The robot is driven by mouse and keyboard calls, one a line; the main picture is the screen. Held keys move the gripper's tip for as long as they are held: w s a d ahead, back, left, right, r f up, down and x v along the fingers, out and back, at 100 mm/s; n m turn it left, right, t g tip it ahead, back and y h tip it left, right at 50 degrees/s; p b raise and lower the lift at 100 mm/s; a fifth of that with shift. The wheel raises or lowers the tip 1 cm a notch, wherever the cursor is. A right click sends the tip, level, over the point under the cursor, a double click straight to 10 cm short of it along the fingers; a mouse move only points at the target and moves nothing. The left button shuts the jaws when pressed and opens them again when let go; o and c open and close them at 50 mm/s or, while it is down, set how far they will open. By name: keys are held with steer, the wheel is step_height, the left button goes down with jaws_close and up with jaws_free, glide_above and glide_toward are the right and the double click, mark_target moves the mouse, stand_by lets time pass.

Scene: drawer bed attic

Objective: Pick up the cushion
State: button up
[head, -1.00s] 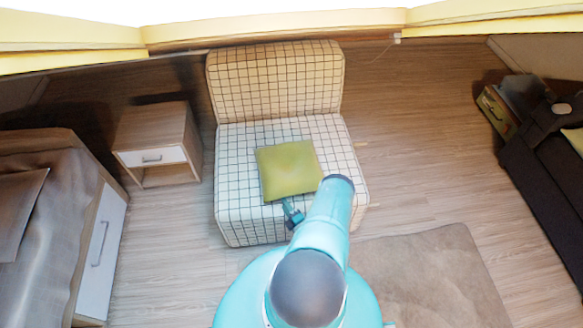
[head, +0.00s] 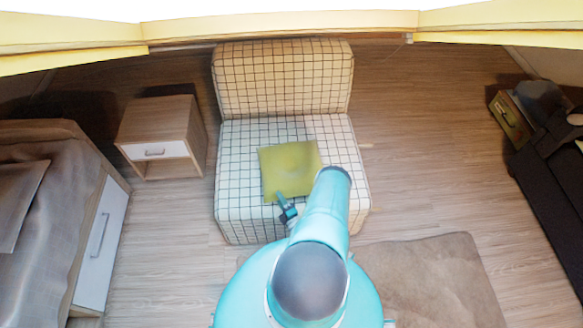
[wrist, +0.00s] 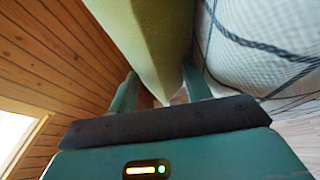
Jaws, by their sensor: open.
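The cushion (head: 290,170) is a flat yellow-green square on the seat of the checked chair (head: 240,150). My gripper (head: 281,198) is at the cushion's front edge in the head view and looks small there. In the wrist view my gripper (wrist: 160,88) is open, one finger on each side of the cushion's narrow green edge (wrist: 152,45). The white checked chair fabric (wrist: 260,40) lies close by the right finger. I cannot tell whether either finger touches the cushion. Part of the chair's front is hidden behind my arm.
A small wooden nightstand (head: 160,110) stands left of the chair. A bed with a drawer (head: 102,245) is at the far left. A dark sofa (head: 550,195) is at the right, and a rug (head: 440,275) lies on the floor. Wooden floor between chair and sofa is clear.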

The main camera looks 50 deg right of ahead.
jaws_close()
steer(key=shift+r, duration=0.25)
stand_by(0.3)
